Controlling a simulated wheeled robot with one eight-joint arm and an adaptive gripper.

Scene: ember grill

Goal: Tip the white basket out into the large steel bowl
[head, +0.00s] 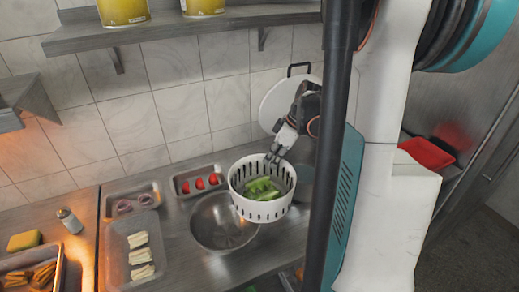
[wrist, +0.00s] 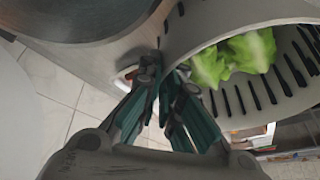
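The white slotted basket (head: 248,208) is in the air above the counter, close to upright, with green leafy pieces (head: 260,187) inside. My gripper (head: 275,156) is at its back rim and appears shut on the basket wall. In the wrist view, the teal fingers (wrist: 165,100) meet at the edge of the basket (wrist: 225,100), and the green pieces (wrist: 235,58) show inside it. The large steel bowl (head: 212,226) stands on the counter just left of and below the basket, which hides part of its right side. The visible part of its inside looks empty.
Left of the bowl are a tray with pale strips (head: 115,260), a tray with red pieces (head: 180,188) and a tray with purplish rings (head: 112,205). A round lid or pan (head: 272,103) leans on the wall behind. A shelf (head: 180,28) runs above.

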